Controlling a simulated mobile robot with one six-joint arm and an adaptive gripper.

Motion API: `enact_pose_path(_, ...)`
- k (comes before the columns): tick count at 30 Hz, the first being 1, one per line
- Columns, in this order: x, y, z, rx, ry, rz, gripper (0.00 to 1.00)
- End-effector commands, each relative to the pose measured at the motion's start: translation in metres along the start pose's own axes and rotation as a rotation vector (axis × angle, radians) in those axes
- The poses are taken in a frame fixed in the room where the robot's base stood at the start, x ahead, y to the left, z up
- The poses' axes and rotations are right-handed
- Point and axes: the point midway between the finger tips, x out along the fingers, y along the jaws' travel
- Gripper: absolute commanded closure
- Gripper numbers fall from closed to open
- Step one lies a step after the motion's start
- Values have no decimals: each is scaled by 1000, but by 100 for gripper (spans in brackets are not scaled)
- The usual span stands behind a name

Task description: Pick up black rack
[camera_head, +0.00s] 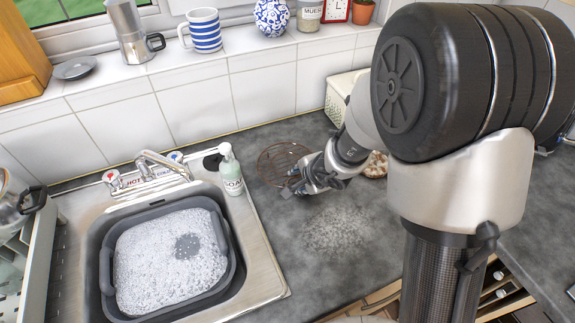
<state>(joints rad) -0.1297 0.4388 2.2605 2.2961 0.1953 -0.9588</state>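A round, dark wire rack (273,162) lies flat on the grey counter, right of the soap bottle. Its thin bars look dark brown to black. My gripper (291,183) is low over the counter at the rack's right front edge, and its fingers point left. The gripper and wrist hide part of the rack's right side. The fingers are small and dark here, so I cannot tell how far apart they are or whether they touch the rack.
A grey tub (107,270) of suds sits in the sink. A pale perforated basket (337,98) stands by the tiled wall. The counter in front of my gripper has a white speckled patch (338,230).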

Motion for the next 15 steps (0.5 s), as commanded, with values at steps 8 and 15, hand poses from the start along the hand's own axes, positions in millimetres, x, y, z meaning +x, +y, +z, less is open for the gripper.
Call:
enact_pose_path(8,-1,0,0,0,0,0,79)
enact_pose_path(15,-1,0,0,0,0,-1,95)
